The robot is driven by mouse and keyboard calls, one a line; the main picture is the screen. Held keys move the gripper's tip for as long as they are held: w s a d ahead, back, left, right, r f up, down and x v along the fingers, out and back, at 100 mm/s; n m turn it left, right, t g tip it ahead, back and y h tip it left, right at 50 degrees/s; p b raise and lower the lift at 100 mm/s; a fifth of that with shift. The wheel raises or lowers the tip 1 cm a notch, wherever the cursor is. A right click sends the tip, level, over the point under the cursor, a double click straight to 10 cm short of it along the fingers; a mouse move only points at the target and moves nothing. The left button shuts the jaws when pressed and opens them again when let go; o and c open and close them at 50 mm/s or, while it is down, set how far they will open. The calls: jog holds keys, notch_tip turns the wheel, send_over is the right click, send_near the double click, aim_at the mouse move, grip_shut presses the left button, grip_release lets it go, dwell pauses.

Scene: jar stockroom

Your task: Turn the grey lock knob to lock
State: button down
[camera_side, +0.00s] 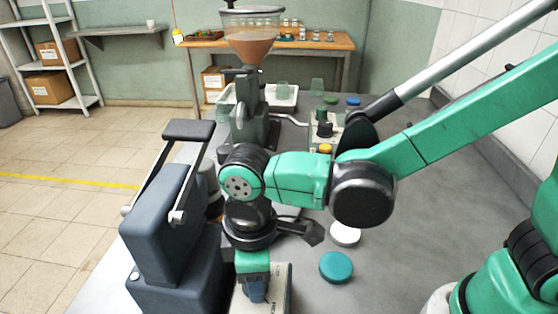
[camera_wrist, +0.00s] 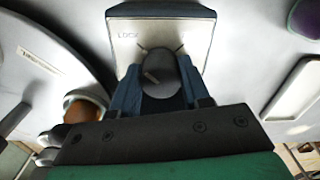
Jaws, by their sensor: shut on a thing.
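The dark grey lock knob (camera_wrist: 160,73) sits on a cream panel (camera_wrist: 200,32) with a blue-grey border. "LOCK" is printed on the panel up and left of the knob, and two short tick marks show above it. A lighter mark on the knob lies left of its middle. My gripper (camera_wrist: 160,88) is shut on the knob, with a blue finger on either side. In the side view my gripper (camera_side: 256,290) points down over the cream panel (camera_side: 279,288) at the bottom edge, and the knob is hidden there.
A dark blue lever machine (camera_side: 170,225) stands close left of my gripper. A teal lid (camera_side: 336,267) and a white lid (camera_side: 345,235) lie to the right. A hopper machine (camera_side: 250,45) and several jars stand behind. The counter's right side is mostly clear.

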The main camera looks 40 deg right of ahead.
jog(key=shift+c, duration=2.1)
grip_release()
jog(key=shift+r, duration=0.1)
jog(key=shift+r, duration=2.7)
jog(key=w+d+r+m+t, duration=0.1)
jog(key=d+m+t, duration=0.6)
jog(key=d, duration=1.2)
jog(key=w+m, duration=0.1)
jog(key=m, duration=0.3)
jog(key=shift+r, duration=0.25)
